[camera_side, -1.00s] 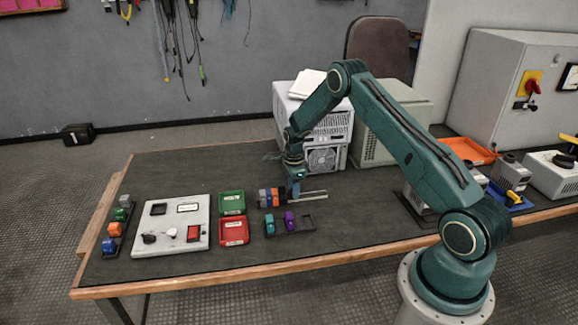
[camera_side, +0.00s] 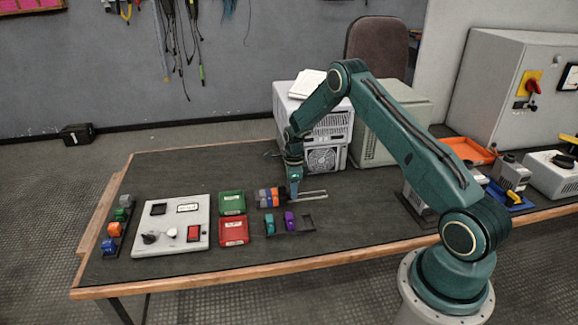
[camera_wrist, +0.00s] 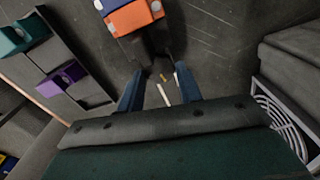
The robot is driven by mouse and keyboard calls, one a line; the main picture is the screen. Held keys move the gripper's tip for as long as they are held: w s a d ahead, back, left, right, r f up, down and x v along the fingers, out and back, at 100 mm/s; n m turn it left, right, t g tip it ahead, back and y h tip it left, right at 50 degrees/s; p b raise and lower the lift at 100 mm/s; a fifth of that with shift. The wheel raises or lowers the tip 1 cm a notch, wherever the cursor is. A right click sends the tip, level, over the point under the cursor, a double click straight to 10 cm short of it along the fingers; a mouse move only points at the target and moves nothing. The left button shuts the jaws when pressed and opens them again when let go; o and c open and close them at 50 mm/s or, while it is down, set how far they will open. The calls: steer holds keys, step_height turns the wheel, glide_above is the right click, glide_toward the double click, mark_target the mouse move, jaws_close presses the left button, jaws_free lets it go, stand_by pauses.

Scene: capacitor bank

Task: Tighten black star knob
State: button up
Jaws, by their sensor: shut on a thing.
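My gripper (camera_side: 294,194) points down at the rail (camera_side: 314,195), just right of the row of coloured blocks (camera_side: 269,197). In the wrist view, the fingers of my gripper (camera_wrist: 160,80) are on either side of a small dark thing, which appears to be the black star knob (camera_wrist: 155,69). The knob is dark against the dark table, and its star shape cannot be made out. In the side view it is hidden by the fingers. The orange block (camera_wrist: 134,17) stands just beyond the fingertips in the wrist view.
A dark holder (camera_side: 305,223) with teal and purple pieces lies in front. Green (camera_side: 232,203) and red (camera_side: 234,232) trays and a grey control panel (camera_side: 170,225) stand to the left. A white-grey unit (camera_side: 325,130) stands close behind my gripper.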

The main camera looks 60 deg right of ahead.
stand_by(0.3)
steer(key=shift+m, duration=0.8)
steer(key=o, duration=0.9)
steer(key=shift+r, duration=0.2)
steer(key=shift+r, duration=3.35)
